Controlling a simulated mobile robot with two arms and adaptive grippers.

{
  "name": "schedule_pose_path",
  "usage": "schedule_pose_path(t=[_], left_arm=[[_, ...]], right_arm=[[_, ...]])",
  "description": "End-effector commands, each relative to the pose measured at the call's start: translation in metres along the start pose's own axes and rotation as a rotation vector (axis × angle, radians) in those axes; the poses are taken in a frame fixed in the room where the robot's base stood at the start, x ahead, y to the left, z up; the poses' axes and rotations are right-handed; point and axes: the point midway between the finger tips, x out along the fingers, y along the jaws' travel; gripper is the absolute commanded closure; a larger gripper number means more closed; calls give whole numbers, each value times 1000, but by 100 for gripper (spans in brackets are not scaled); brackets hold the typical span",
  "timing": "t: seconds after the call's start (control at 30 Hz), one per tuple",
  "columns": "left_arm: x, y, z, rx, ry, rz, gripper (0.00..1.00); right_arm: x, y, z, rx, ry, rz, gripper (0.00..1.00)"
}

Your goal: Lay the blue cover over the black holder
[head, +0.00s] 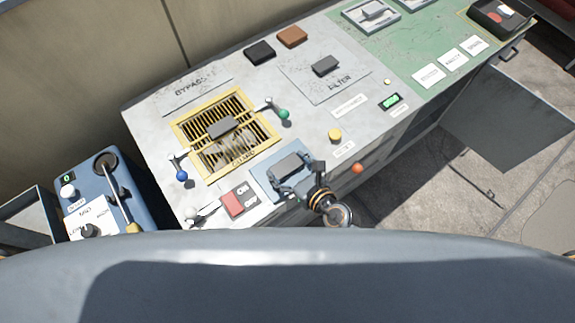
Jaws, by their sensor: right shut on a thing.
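The blue cover (262,184) is a flat blue plate with a grey block handle, at the front edge of the grey bench top. My right gripper (291,176) is over the cover and shut on its handle. The fingers and wrist hide the cover's right part. I cannot tell whether the cover touches the bench. A black open box (487,17), probably the black holder, stands at the far right on the green part, with a red and a white thing in it. My left gripper is not in view.
A grey filter panel (352,85), a black block (260,52) and a brown block (292,36) lie behind. A red switch (232,204) is close by on the left.

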Motion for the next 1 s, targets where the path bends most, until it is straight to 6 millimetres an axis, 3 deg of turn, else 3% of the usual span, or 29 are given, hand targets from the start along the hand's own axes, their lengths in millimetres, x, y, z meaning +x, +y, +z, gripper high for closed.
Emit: schedule_pose_path(t=[0.33, 0.37, 0.43, 0.87, 1.0], left_arm=[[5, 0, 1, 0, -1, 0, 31], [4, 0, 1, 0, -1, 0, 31], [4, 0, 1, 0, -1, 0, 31], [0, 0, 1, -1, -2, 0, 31], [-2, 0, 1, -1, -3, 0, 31]], right_arm=[[3, 0, -7, 0, 0, 1, 55], [2, 0, -6, 1, 1, 1, 12], [2, 0, -6, 1, 1, 1, 0], [0, 0, 0, 2, -1, 0, 0], [-18, 0, -1, 2, 2, -1, 0]])
